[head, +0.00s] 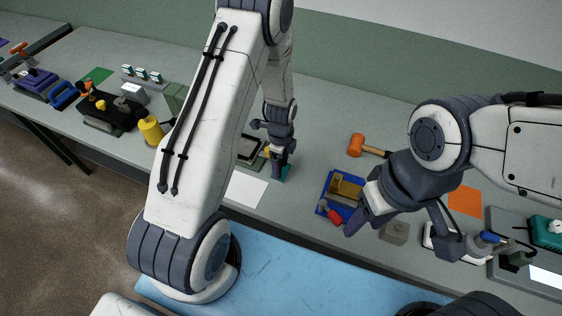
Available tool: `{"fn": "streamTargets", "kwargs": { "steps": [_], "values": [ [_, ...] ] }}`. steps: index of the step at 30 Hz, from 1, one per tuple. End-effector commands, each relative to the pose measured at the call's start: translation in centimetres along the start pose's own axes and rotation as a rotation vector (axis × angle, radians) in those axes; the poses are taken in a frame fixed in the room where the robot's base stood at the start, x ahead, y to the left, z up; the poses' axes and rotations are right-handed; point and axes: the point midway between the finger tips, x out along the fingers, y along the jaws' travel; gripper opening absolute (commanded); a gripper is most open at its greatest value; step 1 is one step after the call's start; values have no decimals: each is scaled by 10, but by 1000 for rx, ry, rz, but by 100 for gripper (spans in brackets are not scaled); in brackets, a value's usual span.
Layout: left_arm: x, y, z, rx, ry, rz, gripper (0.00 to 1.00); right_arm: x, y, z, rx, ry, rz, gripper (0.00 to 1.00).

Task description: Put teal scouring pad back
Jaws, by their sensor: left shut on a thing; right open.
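The teal scouring pad (286,172) shows as a small teal patch at the tip of my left gripper (280,168). The gripper is shut on it, low over the bench, beside a dark-framed tray (249,150). Most of the pad is hidden by the fingers, and I cannot tell whether it touches the bench. My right gripper (402,238) is open and empty, its fingers spread above a small grey block (394,232).
A blue tray (326,204) with a wooden block and red-handled tool lies left of my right gripper. An orange mallet (357,145) lies behind it. A white sheet (245,189), orange sheet (465,201) and yellow cylinder (150,130) are on the grey bench.

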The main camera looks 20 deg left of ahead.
Motion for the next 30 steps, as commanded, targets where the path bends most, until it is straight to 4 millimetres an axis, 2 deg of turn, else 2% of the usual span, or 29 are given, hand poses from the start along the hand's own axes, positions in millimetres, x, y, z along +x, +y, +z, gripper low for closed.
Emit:
{"fn": "streamTargets", "kwargs": {
  "steps": [1,2,8,11,14,30],
  "values": [
    [1,0,0,0,0,0,95,1,0,0,0,0,0,50],
    [1,0,0,0,0,0,100,1,0,0,0,0,0,50],
    [1,0,0,0,0,0,100,0,0,0,0,0,0,50],
    [-4,0,0,0,0,0,100,-3,0,0,0,0,0,50],
    [-10,-1,0,0,0,-2,100,2,0,0,0,0,0,50],
    [-107,-1,0,0,0,-4,100,27,2,2,1,0,0,50]
  ]
}}
